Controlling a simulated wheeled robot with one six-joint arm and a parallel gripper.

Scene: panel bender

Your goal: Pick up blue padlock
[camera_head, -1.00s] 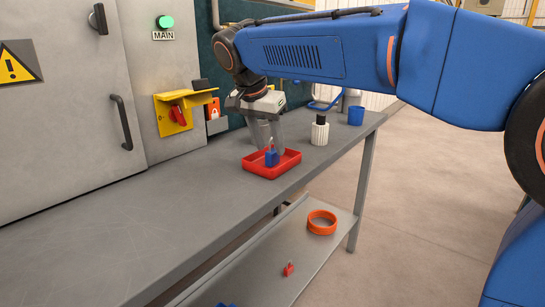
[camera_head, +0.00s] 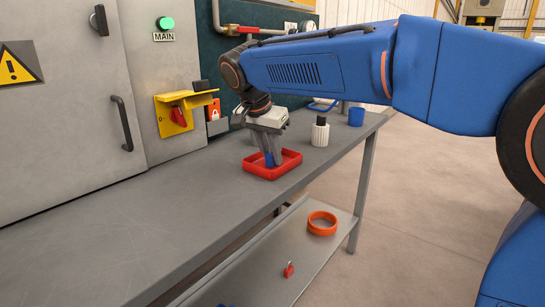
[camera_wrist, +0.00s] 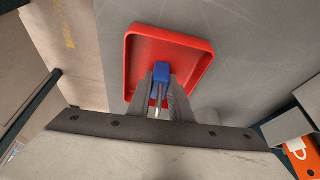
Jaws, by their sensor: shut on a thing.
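The blue padlock (camera_head: 269,159) stands in the red tray (camera_head: 288,169) on the grey bench. My gripper (camera_head: 271,161) reaches down into the tray and is shut on the padlock, with a finger on either side. In the wrist view the padlock (camera_wrist: 162,70) shows between the fingertips, its metal shackle pointing back toward the gripper. The red tray (camera_wrist: 202,44) lies around and beneath it. Whether the padlock touches the tray floor cannot be told.
A white bottle with a black cap (camera_head: 320,133) and a blue cup (camera_head: 356,116) stand behind the tray on the bench. A cabinet with a red rotary switch (camera_head: 179,115) is at the left. An orange ring (camera_head: 322,223) and a red padlock (camera_head: 289,270) lie on the lower shelf.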

